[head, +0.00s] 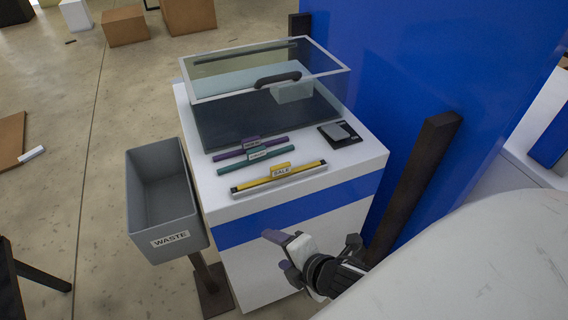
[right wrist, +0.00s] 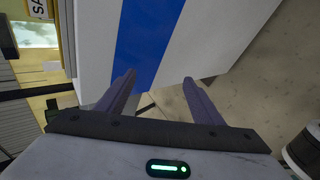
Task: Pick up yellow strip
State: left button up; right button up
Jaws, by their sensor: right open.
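The yellow strip (head: 278,176), with a label reading SALE, lies in a grey tray (head: 298,184) along the front edge of the white counter. Part of its label and yellow end also shows at the top left of the right wrist view (right wrist: 38,9). My right gripper (head: 270,251) is open and empty, below and in front of the counter's front edge, apart from the strip. Its two purple fingers (right wrist: 157,88) are spread before the blue-banded counter front. My left gripper is not in view.
A teal strip (head: 233,164) and a purple strip (head: 228,155) lie behind the yellow one. A glass-lidded box (head: 262,116) stands at the back, with a dark pad (head: 340,134) at right. A grey WASTE bin (head: 162,198) stands left. A dark post (head: 420,175) leans at right.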

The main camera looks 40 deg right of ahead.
jog(key=w+d+r+n+t+h+p, duration=0.15)
jog(key=w+d+r+n, duration=0.25)
jog(key=r+n, duration=0.4)
jog(key=n+t+h, duration=0.1)
jog(key=n+h, duration=0.1)
jog(key=n, duration=0.4)
send_near(280, 166)
jog(key=w+f, duration=0.3)
jog(key=shift+n+t, duration=0.3)
jog(key=shift+t, duration=0.05)
jog(key=w, duration=0.1)
jog(key=w+d, duration=0.1)
jog(key=w, duration=0.2)
jog(key=shift+d+f, duration=0.2)
jog(key=shift+d, duration=0.15)
jog(key=shift+x, duration=3.1)
jog(key=shift+d+f, duration=0.1)
jog(key=shift+d, duration=0.05)
jog(key=shift+c, duration=0.2)
jog(key=shift+s, duration=0.1)
jog(key=c, duration=1.1)
